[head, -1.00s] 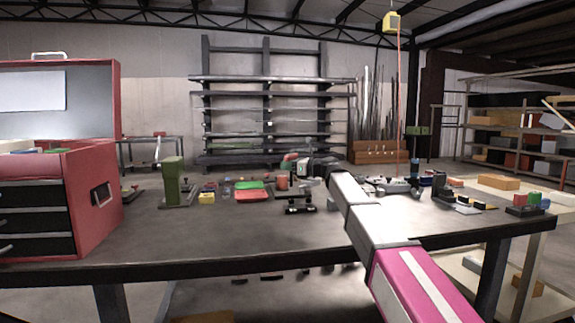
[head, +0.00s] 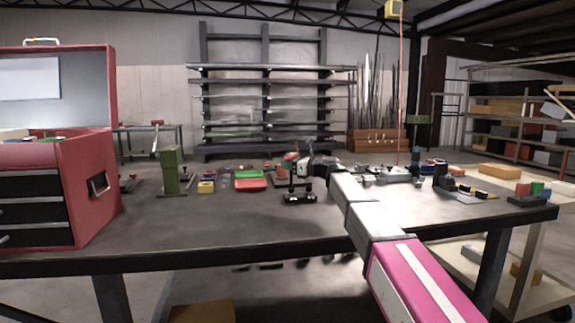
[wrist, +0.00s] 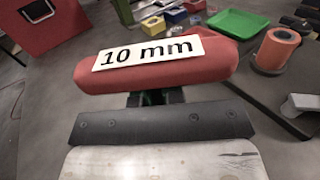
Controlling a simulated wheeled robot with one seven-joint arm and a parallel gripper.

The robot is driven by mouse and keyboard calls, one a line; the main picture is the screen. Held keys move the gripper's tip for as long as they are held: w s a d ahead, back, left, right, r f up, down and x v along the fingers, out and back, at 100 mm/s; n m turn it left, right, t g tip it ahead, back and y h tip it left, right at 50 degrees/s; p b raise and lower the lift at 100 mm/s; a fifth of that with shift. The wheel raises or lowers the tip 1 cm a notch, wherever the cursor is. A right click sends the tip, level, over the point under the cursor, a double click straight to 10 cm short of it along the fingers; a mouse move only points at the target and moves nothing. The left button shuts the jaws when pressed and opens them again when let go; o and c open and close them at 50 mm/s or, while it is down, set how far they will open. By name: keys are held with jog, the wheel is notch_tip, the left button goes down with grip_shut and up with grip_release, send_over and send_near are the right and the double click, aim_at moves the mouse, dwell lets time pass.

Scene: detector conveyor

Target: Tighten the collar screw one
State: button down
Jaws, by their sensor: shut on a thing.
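My gripper (head: 306,166) is shut on a tool with a red handle (wrist: 150,65) and a white "10 mm" label. The handle lies crosswise in front of the jaws in the wrist view and hides most of them. In the head view the red handle (head: 288,158) shows at the end of my arm, above the table. A dark upright part shows under the handle and reaches down towards a small black fixture (head: 299,198). I cannot tell whether the two touch. I cannot make out the collar screw in either view.
The grey workbench (head: 200,235) has a red toolbox (head: 83,190) at left. A green press-like stand (head: 171,172), green and red trays (head: 249,180) and a yellow box (head: 206,187) stand left of the fixture. Several small parts stand at right. The bench front is clear.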

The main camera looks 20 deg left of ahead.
jog(key=c, duration=1.8)
grip_release()
jog(key=shift+f, duration=1.05)
jog(key=shift+c, duration=0.2)
grip_shut()
jog(key=shift+w+m+t+h, duration=0.15)
jog(key=shift+m+t+h, duration=0.15)
jog(key=shift+m+t, duration=0.85)
jog(key=shift+t, duration=0.35)
jog(key=shift+w+m+t+h, duration=0.15)
jog(key=shift+m+t+h, duration=0.5)
jog(key=shift+t, duration=0.75)
